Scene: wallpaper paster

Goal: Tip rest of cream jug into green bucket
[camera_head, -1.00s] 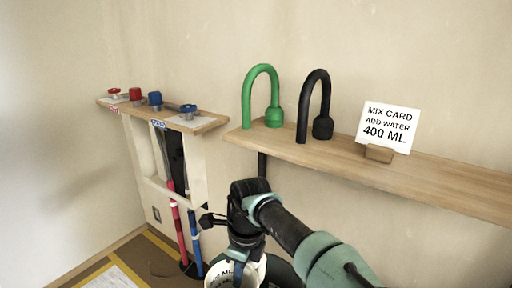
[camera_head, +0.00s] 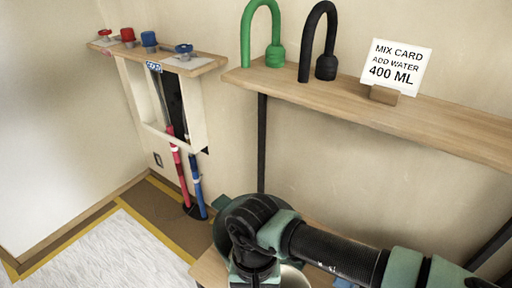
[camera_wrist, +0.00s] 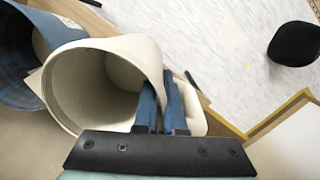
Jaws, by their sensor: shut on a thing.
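The cream jug (camera_wrist: 88,90) fills the left middle of the wrist view. It is tilted, its wide mouth open to view, and I see only bare cream wall inside. My gripper (camera_wrist: 160,100) has blue fingers shut on the jug's handle (camera_wrist: 193,108), at the jug's right side. In the head view my gripper (camera_head: 252,255) is low in the middle, and a pale rim, likely the jug's, shows beside it, mostly hidden. I cannot make out a green bucket for sure; a dark green curved shape (camera_head: 222,228) shows behind my gripper.
A blue container (camera_wrist: 22,60) stands left of the jug in the wrist view. A wooden shelf (camera_head: 440,118) carries a green spout (camera_head: 273,55), a black spout (camera_head: 326,67) and a card reading "400 ML" (camera_head: 395,66). Valves and pipes stand left. Pale floor (camera_head: 110,250) is clear.

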